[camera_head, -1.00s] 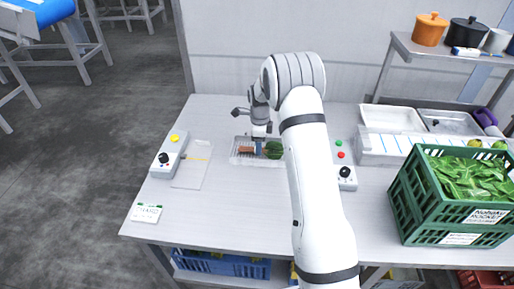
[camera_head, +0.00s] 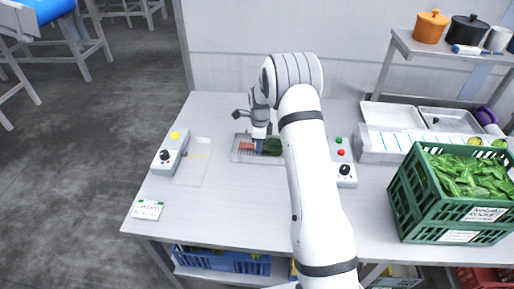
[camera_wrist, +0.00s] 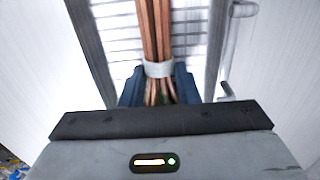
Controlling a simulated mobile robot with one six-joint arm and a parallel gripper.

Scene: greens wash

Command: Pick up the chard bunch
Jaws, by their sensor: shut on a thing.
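The chard bunch has green leaves (camera_head: 273,147) on the right and reddish-brown stems (camera_head: 246,146) on the left. It lies on or just above a wire rack tray (camera_head: 236,158) in the middle of the table; I cannot tell if it touches. My gripper (camera_head: 259,146) comes down from above and is shut on the bunch. In the wrist view the stems (camera_wrist: 155,30), with a pale band (camera_wrist: 158,69) around them, run between the blue fingertips (camera_wrist: 158,90). The leaves are partly hidden behind my arm in the head view.
Control boxes stand left (camera_head: 169,153) and right (camera_head: 343,172) of the rack. A clear board (camera_head: 190,172) and a label card (camera_head: 147,210) lie on the left. A green crate of leaves (camera_head: 455,222) and metal trays (camera_head: 391,116) fill the right.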

